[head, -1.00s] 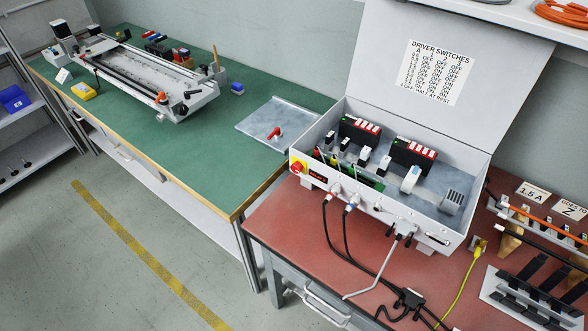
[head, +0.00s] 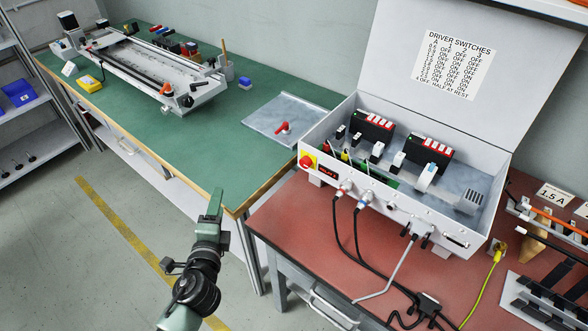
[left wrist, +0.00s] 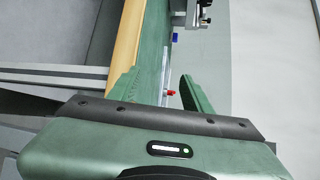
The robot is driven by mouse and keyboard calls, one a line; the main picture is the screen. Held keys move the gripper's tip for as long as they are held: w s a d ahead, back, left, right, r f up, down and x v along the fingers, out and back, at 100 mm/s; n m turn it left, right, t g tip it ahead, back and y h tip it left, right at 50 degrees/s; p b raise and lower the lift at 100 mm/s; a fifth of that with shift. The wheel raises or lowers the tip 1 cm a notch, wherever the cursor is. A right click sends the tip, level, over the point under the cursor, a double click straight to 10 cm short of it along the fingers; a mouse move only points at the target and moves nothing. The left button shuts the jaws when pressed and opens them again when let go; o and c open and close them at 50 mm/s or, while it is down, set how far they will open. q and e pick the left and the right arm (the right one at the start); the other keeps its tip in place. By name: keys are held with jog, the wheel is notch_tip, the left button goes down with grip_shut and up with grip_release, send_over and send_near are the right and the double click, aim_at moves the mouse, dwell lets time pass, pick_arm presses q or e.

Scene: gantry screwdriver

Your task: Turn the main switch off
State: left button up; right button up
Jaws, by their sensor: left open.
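The main switch (head: 307,161) is a red knob on a yellow plate, at the left end of the front of the open grey control box (head: 385,207). The angle of its knob is too small to read. My left gripper (head: 215,204) is in the lower middle of the head view, in front of the green bench's edge, left of the switch and apart from it. In the left wrist view the gripper (left wrist: 160,88) shows its two green fingers spread with nothing between them. The switch cannot be made out in that view. My right gripper is not in view.
A lit red display (head: 327,172) sits right beside the switch. Cables (head: 352,240) hang from the box front over the red bench (head: 290,215). A red-handled part (head: 283,128) lies on a grey plate on the green bench (head: 190,150). Floor shows left of my gripper.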

pick_arm(q)
jog(key=w+d+r+m+t+h, duration=0.25)
jog(key=d+r+m+h, duration=0.45)
jog(key=m, duration=0.5)
jog(key=m+g+h, duration=0.4)
jog(key=m, duration=0.8)
send_near(303, 164)
jog(key=x, duration=0.8)
jog(key=shift+w+d+r+b, duration=0.1)
jog(key=shift+b, duration=0.3)
grip_shut()
